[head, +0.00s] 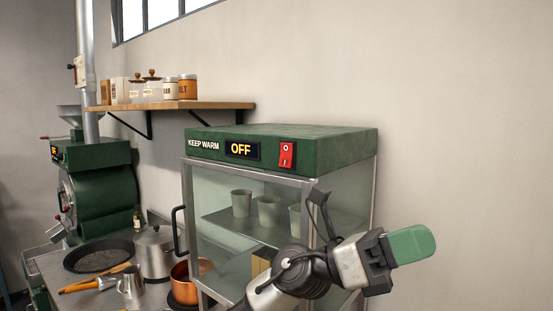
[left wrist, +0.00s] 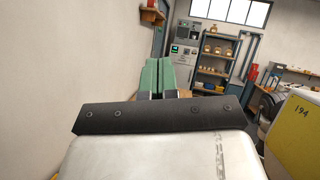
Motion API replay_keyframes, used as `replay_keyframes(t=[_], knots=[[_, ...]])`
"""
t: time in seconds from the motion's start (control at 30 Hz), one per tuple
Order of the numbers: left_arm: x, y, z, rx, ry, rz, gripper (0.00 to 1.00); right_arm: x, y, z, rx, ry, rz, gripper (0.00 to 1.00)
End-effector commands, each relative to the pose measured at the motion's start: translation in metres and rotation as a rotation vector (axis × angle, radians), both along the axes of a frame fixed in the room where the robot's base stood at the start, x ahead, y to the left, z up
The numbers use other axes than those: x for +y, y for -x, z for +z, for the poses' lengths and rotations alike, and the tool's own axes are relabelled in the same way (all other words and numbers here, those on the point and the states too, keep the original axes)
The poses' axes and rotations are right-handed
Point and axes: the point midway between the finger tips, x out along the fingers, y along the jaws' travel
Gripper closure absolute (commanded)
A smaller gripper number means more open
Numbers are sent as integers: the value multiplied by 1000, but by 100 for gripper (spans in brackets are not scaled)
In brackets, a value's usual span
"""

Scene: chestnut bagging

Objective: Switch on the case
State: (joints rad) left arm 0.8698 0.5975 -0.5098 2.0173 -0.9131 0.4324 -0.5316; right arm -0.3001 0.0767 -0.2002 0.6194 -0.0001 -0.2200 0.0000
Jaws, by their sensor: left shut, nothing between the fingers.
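The warming case (head: 280,147) has a green top, glass sides and a metal frame, and stands in the middle of the head view. Its label reads KEEP WARM, and its display (head: 241,150) reads OFF. A red rocker switch (head: 287,155) sits on the front of the green top, right of the display. My left gripper (head: 412,247) is shut and empty, with green fingers. It is right of the case and lower than the switch in the picture, apart from the switch. Its closed fingers also show in the left wrist view (left wrist: 158,76). My right gripper is not in view.
Cups stand inside the case on a shelf. Left of it are a steel pot (head: 153,252), a copper pot (head: 190,278), a dark pan (head: 99,255) and a green machine (head: 101,200). A wall shelf (head: 175,106) holds jars. The wall right of the case is bare.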

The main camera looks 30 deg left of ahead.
Motion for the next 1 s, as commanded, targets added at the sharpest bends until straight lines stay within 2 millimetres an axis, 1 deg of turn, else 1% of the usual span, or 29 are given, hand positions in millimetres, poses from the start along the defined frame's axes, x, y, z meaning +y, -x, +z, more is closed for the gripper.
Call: replay_keyframes(t=[0.03,0.1,0.17,0.2,0.27,0.3,0.37,0.4,0.47,0.5,0.57,0.6,0.7,0.8,0.83,0.9,1.0], knots=[[-3,5,12,-135,-138,11,100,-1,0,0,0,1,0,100],[-3,9,18,-297,-332,28,100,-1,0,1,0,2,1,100],[2,10,22,-423,-501,52,100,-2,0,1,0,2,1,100],[8,9,26,-499,-615,72,100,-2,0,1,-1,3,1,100],[22,6,32,-601,-788,109,100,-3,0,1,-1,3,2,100],[34,4,37,-659,-904,138,100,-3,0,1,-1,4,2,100],[56,1,47,-730,-1077,186,100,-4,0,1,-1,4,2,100],[73,0,56,-765,-1192,221,100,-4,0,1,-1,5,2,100],[103,0,70,-799,-1361,277,100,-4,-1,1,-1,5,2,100],[123,3,81,-807,-1469,315,100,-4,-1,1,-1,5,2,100],[154,9,97,-798,-1615,368,100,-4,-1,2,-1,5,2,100],[174,15,107,-784,-1699,402,100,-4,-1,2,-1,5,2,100],[214,33,128,-727,-1863,465,100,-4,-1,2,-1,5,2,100],[240,48,140,-673,-1960,503,100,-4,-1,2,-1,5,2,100],[246,51,142,-660,-1978,508,100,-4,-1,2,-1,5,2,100],[252,55,145,-641,-2003,516,100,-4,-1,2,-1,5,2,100],[255,54,142,-633,-2014,516,100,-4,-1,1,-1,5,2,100]])
